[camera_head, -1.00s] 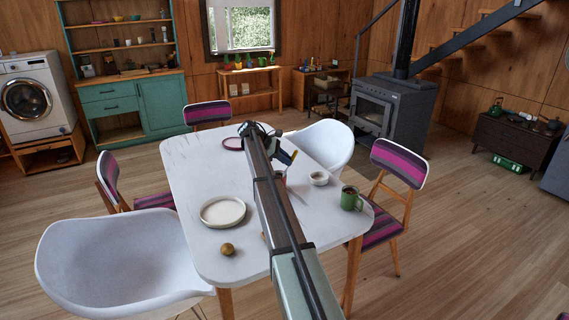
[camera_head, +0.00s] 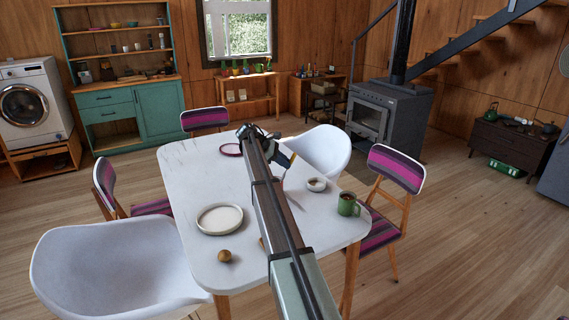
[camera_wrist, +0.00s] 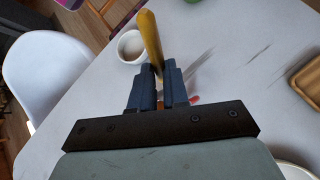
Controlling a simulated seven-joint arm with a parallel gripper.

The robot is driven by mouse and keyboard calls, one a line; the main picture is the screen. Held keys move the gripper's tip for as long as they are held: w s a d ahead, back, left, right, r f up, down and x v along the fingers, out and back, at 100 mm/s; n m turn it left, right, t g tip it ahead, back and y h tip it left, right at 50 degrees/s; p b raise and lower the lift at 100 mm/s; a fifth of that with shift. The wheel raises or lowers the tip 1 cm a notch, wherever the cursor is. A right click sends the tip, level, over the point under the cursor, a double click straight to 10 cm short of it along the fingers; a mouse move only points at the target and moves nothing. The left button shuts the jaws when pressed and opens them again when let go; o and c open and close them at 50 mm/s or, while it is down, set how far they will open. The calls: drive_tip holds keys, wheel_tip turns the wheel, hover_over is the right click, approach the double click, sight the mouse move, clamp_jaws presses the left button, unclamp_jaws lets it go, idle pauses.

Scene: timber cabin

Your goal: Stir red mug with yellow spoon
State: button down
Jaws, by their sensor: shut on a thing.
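My gripper (camera_wrist: 161,78) is shut on the yellow spoon (camera_wrist: 150,38), whose handle sticks up from between the fingers in the wrist view. The spoon's lower end is hidden by the fingers. A small red patch (camera_wrist: 194,100) shows just beside the fingers, low behind the gripper; it is probably part of the red mug, which is mostly hidden. In the head view a sliver of red (camera_head: 281,183) shows beside my arm, which covers most of that spot. I cannot tell whether the spoon is inside the mug.
A small white bowl (camera_wrist: 131,46) stands close to the gripper. A green mug (camera_head: 348,204) is near the right edge of the white table (camera_head: 185,165). A white plate (camera_head: 219,219) and a brown round thing (camera_head: 225,255) lie left of my arm. A wooden item (camera_wrist: 308,82) is at right.

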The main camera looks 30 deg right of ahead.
wheel_tip(320, 180, up, 5)
drive_tip(key=shift+f, duration=0.1)
idle(0.5)
idle(0.4)
